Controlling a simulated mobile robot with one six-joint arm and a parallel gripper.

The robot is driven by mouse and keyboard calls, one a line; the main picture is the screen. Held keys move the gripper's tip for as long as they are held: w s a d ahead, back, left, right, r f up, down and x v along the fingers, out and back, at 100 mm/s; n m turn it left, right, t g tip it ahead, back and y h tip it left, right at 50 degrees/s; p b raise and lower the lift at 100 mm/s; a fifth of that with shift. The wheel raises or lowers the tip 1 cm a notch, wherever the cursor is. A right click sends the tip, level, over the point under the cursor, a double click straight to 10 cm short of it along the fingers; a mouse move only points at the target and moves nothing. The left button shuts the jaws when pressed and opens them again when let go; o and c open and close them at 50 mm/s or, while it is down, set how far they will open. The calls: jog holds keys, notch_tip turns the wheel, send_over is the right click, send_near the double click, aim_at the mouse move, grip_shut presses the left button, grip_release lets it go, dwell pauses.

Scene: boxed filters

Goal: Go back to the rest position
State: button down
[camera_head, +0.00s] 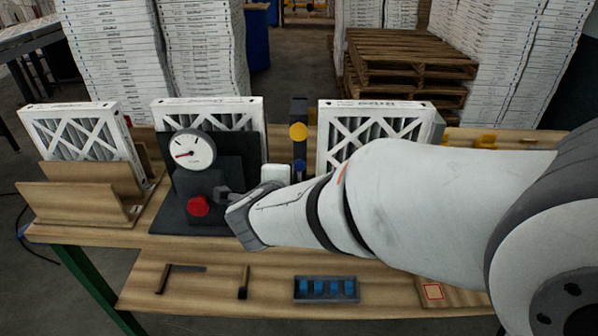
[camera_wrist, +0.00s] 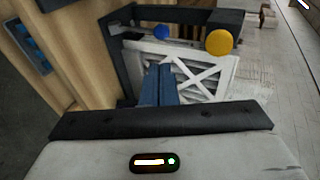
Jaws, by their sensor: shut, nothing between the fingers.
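Filters stand at the left (camera_head: 85,135), centre (camera_head: 225,106) and right (camera_head: 372,125) of the wooden bench. A round gauge (camera_head: 189,151) tops the stand. A blue-slotted tray (camera_head: 326,290) lies on the lower front shelf. Pallets (camera_head: 405,65) and stacked boxes (camera_head: 112,50) are behind.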

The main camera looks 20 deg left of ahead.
dwell(0.3)
jog(key=w+d+r+n+g+y, duration=0.1)
jog(key=d+r+n+g+y, duration=0.1)
jog(key=d+n, duration=0.4)
jog(key=w+d+r+n+g+y, duration=0.1)
jog(key=w+d+r+n+y, duration=0.15)
jog(key=d, duration=0.55)
jog(key=s+d+f+n+g+h, duration=0.3)
jog(key=s+d, duration=0.5)
jog(key=d, duration=0.3)
jog(key=s+d+f+n+g+h, duration=0.3)
jog(key=s+d, duration=0.5)
jog(key=d, duration=0.4)
jog(key=shift+d+f+g+h, duration=0.3)
jog(key=shift+f+h, duration=0.15)
